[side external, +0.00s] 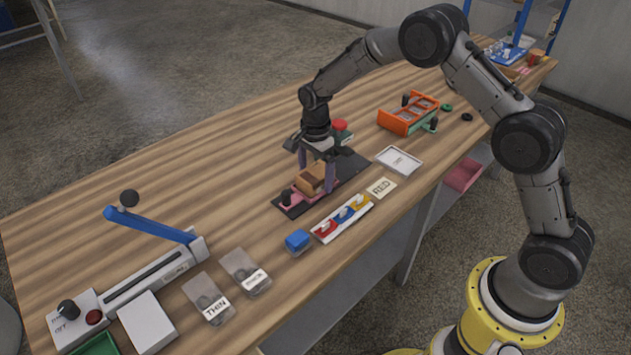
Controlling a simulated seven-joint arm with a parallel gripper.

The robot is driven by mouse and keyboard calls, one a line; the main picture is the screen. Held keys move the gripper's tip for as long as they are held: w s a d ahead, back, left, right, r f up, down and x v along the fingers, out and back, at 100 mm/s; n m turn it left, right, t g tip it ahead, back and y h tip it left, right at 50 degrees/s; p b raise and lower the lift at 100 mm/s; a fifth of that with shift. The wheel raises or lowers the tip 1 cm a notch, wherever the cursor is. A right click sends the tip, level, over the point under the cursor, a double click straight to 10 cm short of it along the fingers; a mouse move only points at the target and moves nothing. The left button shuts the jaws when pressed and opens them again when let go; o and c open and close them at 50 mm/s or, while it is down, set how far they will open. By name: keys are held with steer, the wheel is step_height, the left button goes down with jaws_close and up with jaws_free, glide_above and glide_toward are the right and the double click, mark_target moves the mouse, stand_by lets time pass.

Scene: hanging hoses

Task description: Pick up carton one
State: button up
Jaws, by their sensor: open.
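A brown carton (309,181), which I take to be carton one, is on the dark mat (350,164) near the middle of the table. Pink parts show beneath and beside it. My gripper (317,174) points down over the mat, with its fingers open and spread to either side of the carton. Whether the fingers touch the carton cannot be told. The gripper hides part of the carton's far side, and no label on it can be read.
A red and green item (341,130) is close behind my gripper. An orange crate (408,114) is at right; a blue lever (150,225) rises at left. The back-left tabletop is clear.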

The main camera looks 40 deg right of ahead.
steer(key=c, duration=1.3)
steer(key=shift+r, duration=0.1)
